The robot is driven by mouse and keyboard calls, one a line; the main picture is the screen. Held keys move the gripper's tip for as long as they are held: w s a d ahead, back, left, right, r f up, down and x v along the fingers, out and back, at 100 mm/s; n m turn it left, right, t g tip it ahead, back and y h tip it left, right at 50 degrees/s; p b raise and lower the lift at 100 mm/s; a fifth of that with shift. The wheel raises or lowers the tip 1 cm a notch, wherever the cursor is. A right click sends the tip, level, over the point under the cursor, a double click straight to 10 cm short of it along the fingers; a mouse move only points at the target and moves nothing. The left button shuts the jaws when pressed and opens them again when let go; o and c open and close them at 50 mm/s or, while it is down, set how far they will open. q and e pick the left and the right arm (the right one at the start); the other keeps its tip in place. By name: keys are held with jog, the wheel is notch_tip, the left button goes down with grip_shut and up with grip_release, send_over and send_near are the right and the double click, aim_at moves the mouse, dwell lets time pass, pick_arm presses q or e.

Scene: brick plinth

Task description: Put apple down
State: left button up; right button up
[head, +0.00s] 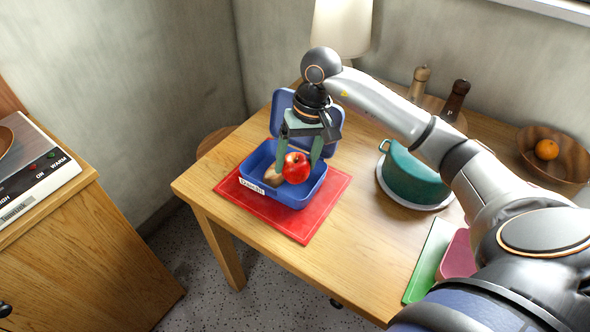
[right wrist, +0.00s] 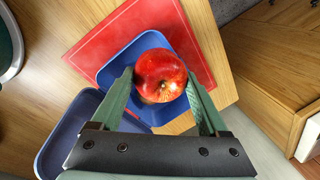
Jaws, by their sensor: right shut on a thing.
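A red apple (head: 296,167) is held between the green fingers of my right gripper (head: 301,156), over a blue lunch box (head: 290,203) with its lid open at the back. The apple also shows in the right wrist view (right wrist: 160,76), between the two fingertips. I cannot tell whether the apple touches the inside of the box. A brown item (head: 271,177) lies in the box beside the apple. The box, with a white label on its front, stands on a red mat (head: 310,220). My left gripper is not in view.
A teal pot (head: 412,178) stands on a round plate to the right. A green board (head: 424,262), two mills (head: 455,98), a lamp (head: 342,25) and a wooden bowl with an orange (head: 546,149) are also on the table. Bare table lies between mat and pot.

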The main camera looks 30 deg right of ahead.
jog(key=w+f, duration=0.1)
jog(key=w+d+f, duration=0.1)
jog(key=f, duration=0.1)
jog(key=w+d+f, duration=0.1)
jog(key=shift+f, duration=0.4)
jog(key=shift+w+f, duration=0.15)
jog(key=shift+f, duration=1.4)
jog(key=o, duration=1.3)
jog(key=r, duration=0.4)
jog(key=d+r, duration=0.1)
jog(key=r, duration=0.3)
jog(key=d+r, duration=0.1)
jog(key=r, duration=0.3)
jog(key=shift+s+d, duration=0.1)
jog(key=shift+s, duration=0.3)
jog(key=shift+f, duration=0.1)
